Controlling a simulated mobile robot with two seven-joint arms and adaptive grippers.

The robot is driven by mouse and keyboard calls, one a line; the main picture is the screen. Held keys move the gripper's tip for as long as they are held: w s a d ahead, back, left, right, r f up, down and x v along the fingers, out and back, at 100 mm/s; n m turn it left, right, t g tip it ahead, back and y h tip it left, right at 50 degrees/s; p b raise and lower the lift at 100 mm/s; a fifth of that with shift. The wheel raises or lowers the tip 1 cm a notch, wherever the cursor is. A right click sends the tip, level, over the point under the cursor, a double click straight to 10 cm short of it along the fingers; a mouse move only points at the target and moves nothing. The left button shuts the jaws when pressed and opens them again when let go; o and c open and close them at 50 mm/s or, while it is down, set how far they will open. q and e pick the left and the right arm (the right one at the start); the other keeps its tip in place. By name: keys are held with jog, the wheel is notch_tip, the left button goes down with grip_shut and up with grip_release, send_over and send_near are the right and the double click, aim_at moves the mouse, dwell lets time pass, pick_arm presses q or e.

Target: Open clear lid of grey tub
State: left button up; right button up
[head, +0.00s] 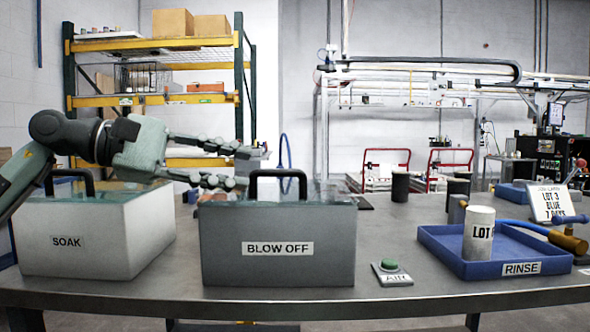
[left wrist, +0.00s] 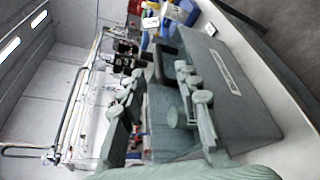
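The grey tub (head: 277,265) labelled BLOW OFF stands on the table in the middle of the head view. Its clear lid (head: 325,192) lies flat on top, with a black arched handle (head: 278,174) standing up from it. My left gripper (head: 243,167) is open and empty, just left of the handle, its fingers one above the other and pointing right. In the left wrist view, turned on its side, the grey tub (left wrist: 235,95) and the black handle (left wrist: 158,68) show beyond the spread fingers (left wrist: 161,75). The fingers appear apart from the handle. My right gripper is not in view.
A white SOAK tub (head: 95,238) with its own black handle stands left, under my left arm. A green button (head: 389,265) is to the right. Further right, a blue RINSE tray (head: 447,258) holds a pale cylinder (head: 478,233). Shelving stands behind.

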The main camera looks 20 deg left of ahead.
aim_at(274, 171)
pick_arm(q)
jog(key=shift+w+d, duration=0.1)
jog(key=shift+w, duration=0.2)
jog(key=shift+w+d, duration=0.15)
jog(key=shift+d, duration=0.1)
jog(key=p+x, duration=0.2)
jog(key=x, duration=0.3)
jog(key=shift+w+d, duration=0.1)
jog(key=shift+d, duration=0.35)
jog(key=shift+w+d+f, duration=0.15)
jog(key=shift+w+d, duration=0.15)
jog(key=shift+d, duration=0.05)
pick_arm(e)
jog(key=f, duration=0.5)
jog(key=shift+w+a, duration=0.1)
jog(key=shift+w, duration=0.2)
pick_arm(q)
jog(key=shift+c, duration=0.3)
grip_shut()
